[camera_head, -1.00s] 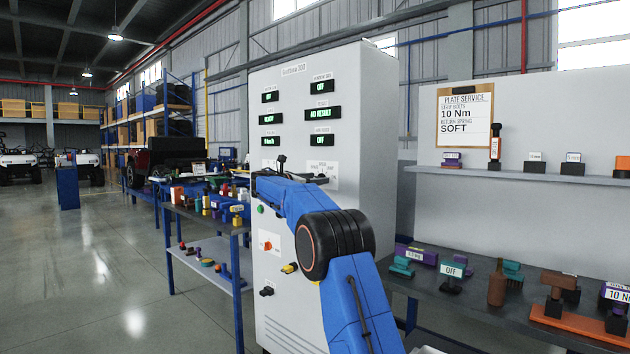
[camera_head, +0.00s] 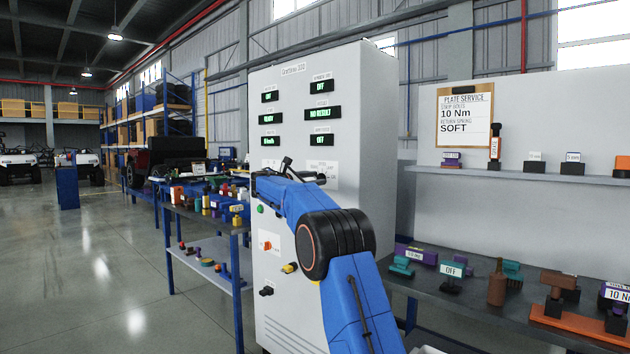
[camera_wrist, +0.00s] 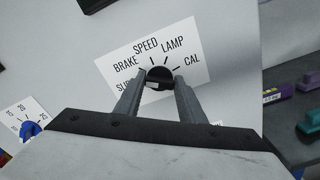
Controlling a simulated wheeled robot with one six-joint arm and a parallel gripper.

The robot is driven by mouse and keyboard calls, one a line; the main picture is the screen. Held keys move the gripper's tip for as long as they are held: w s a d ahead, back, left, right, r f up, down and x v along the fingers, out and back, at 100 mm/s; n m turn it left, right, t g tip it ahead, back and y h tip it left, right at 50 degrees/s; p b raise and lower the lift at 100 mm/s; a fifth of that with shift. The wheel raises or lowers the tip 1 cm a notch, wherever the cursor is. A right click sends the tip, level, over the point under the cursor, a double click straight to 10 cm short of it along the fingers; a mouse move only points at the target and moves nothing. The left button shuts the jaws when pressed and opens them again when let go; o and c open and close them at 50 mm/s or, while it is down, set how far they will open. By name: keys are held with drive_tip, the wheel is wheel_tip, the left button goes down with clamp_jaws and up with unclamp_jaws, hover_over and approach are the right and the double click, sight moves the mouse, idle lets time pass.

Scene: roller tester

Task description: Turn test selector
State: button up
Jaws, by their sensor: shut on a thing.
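The test selector is a dark round knob (camera_wrist: 159,76) on a white dial plate (camera_wrist: 140,52) in the wrist view. The plate reads BRAKE, SPEED, LAMP and CAL, with one more label at left partly hidden by a finger. My gripper (camera_wrist: 158,82) is shut on the knob, one finger on each side. I cannot tell which mark the knob points to.
Cabinet displays (camera_head: 323,114) read READY, NO RESULT and OFF. Below are a green button (camera_head: 260,209), a red-orange switch (camera_head: 267,246) and a black knob (camera_head: 266,291). A blue knob (camera_wrist: 31,129) is at lower left in the wrist view. A parts bench (camera_head: 455,300) stands right.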

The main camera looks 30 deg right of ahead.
drive_tip(key=m, duration=1.1)
drive_tip(key=shift+s+f, duration=0.15)
drive_tip(key=shift+f, duration=0.15)
drive_tip(key=shift+m, duration=0.4)
drive_tip(key=o, duration=1)
drive_tip(key=shift+o, duration=0.2)
drive_tip(key=v, duration=1.7)
drive_tip(key=shift+a, duration=0.2)
